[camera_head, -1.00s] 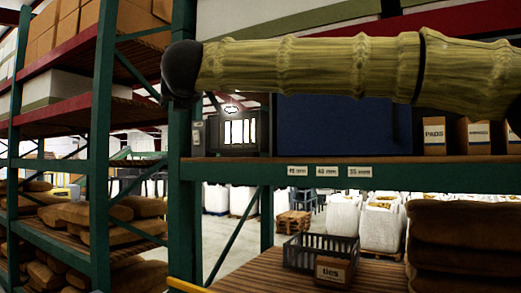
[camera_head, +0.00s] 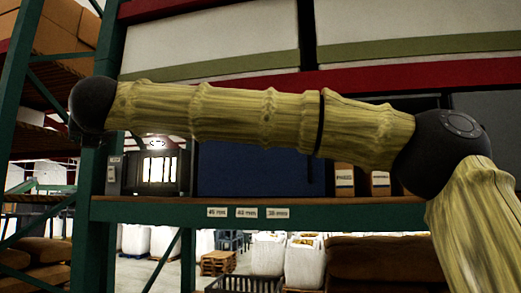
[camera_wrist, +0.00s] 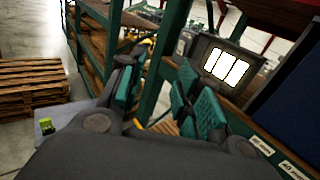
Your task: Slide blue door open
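The blue door (camera_head: 250,172) is a flat dark-blue panel on the green rack's middle shelf in the head view. My arm crosses in front of its upper part and hides it there. A dark handle-like strip shows near its right edge. In the wrist view, part of the dark-blue panel (camera_wrist: 297,85) shows at the right edge. My gripper (camera_wrist: 160,98) has its teal-padded fingers spread apart with nothing between them. It is left of the door and apart from it.
A dark box with a bright barred window (camera_head: 158,170) stands left of the door. Small cartons (camera_head: 344,180) stand to its right. A green rack post stands close to my gripper. Wooden pallets (camera_wrist: 35,85) lie on the floor.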

